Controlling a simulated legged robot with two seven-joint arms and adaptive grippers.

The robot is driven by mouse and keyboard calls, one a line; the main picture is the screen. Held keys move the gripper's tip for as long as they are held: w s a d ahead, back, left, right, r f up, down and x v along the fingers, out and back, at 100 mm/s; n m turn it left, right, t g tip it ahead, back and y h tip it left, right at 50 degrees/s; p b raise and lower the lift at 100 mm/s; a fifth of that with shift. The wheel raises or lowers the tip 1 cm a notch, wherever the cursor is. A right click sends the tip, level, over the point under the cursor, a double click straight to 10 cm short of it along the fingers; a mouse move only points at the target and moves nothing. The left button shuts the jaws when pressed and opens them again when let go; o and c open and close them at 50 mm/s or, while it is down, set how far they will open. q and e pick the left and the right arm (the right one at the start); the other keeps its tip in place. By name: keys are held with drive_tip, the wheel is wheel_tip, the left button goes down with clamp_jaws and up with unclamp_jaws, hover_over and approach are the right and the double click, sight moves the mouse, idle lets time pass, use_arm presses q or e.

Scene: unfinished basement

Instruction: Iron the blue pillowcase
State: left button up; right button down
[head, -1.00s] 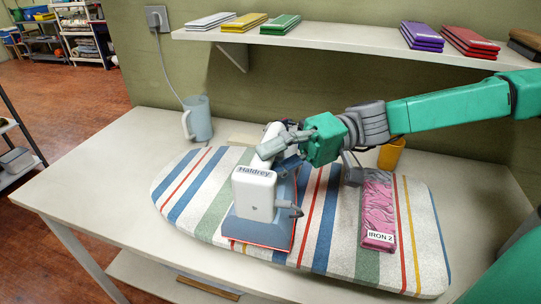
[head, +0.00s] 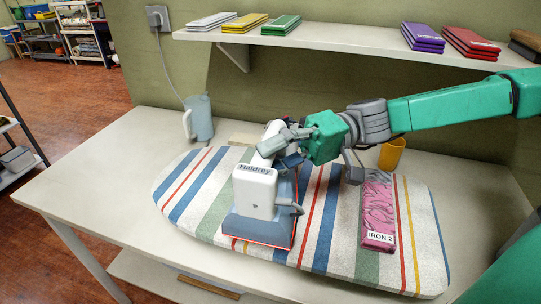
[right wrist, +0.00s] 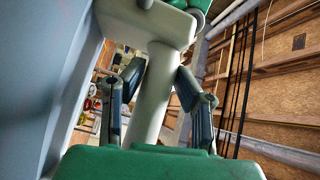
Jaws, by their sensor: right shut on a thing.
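The white and blue-grey iron marked "Haldrey" (head: 254,193) stands on the striped ironing board (head: 410,265), with a thin red edge around its base. My right gripper (head: 284,146) is shut on the iron's handle from the right. In the right wrist view, the pale handle (right wrist: 154,95) runs between the two dark fingers of my right gripper (right wrist: 157,82). A pink patterned folded cloth labelled "IRON 2" (head: 377,207) lies on the board to the right of the iron. I cannot pick out a blue pillowcase; what lies under the iron is hidden. My left gripper is out of view.
A grey-blue jug (head: 200,117) stands behind the board and a yellow cup (head: 391,153) behind its right part. A shelf (head: 340,42) above holds coloured folded cloths. The white table (head: 95,178) is clear at left.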

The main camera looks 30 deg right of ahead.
drive_tip(key=shift+r+p, duration=3.15)
drive_tip(key=shift+r, duration=1.25)
drive_tip(key=shift+f, duration=0.2)
wheel_tip(320, 180, down, 3)
drive_tip(key=b, duration=0.3)
